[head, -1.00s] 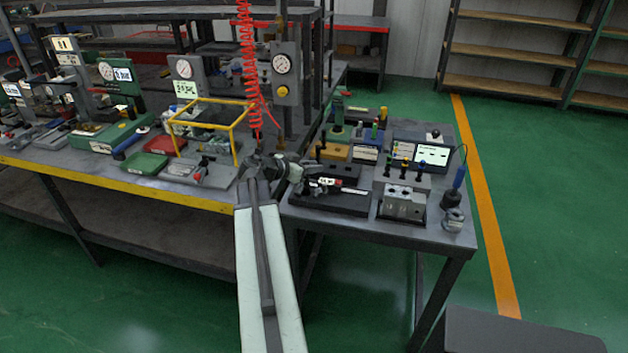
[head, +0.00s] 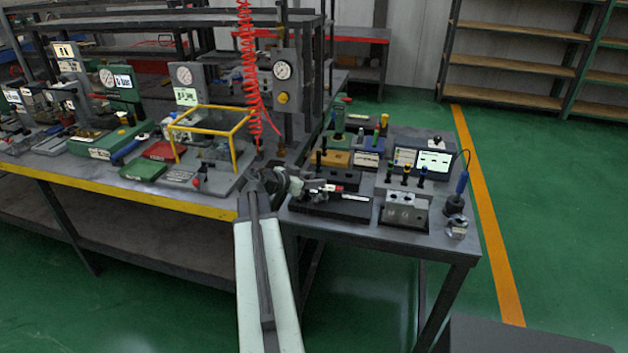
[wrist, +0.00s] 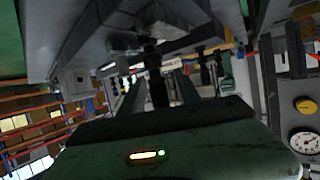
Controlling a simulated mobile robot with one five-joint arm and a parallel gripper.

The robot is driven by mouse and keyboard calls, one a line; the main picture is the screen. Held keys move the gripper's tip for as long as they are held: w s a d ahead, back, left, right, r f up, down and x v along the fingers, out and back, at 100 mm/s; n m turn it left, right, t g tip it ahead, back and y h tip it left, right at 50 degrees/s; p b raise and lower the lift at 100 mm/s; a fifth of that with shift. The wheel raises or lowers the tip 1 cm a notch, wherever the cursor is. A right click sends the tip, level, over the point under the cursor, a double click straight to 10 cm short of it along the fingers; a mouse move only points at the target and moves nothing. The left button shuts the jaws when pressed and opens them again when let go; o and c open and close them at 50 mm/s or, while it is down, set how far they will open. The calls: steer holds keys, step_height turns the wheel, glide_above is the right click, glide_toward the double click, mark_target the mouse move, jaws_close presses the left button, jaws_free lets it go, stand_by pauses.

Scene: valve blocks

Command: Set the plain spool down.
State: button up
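My arm reaches up from the bottom of the head view to my gripper (head: 284,182), which is over the gap between the two benches, beside the left end of a black tray (head: 345,210). The gripper is small and dark there, and its fingertips blend into the clutter. In the wrist view the dark fingers (wrist: 155,90) point away above the green housing, in shadow. I cannot make out the plain spool for sure in either view.
The right bench holds a grey block (head: 404,211) with holes, a lit display (head: 433,162) and a small metal part (head: 457,226) at its front corner. A yellow frame (head: 236,140) stands on the left bench. A red coiled hose (head: 250,70) hangs close behind my gripper.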

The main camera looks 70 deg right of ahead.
steer(key=p+v, duration=0.4)
steer(key=v, duration=0.8)
steer(key=w+a+f+n+t+y, duration=0.25)
steer(key=w+a+f+n, duration=0.25)
steer(key=w+a, duration=0.55)
steer(key=w+a+f+n+t+y, duration=0.25)
steer(key=w+a+f+n, duration=0.25)
steer(key=w+a, duration=0.6)
steer(key=w+a+f+n+y, duration=0.1)
steer(key=a+n, duration=0.3)
steer(key=a, duration=0.8)
steer(key=w+a+f+n+t+y, duration=0.1)
steer(key=a+n, duration=0.4)
steer(key=a, duration=0.8)
steer(key=w+a+f+n+y, duration=0.2)
steer(key=w+a+n+y, duration=0.2)
steer(key=a, duration=0.9)
steer(key=shift+f+n+t+y, duration=0.3)
steer(key=shift+n+t+y, duration=0.1)
steer(key=shift+n, duration=0.1)
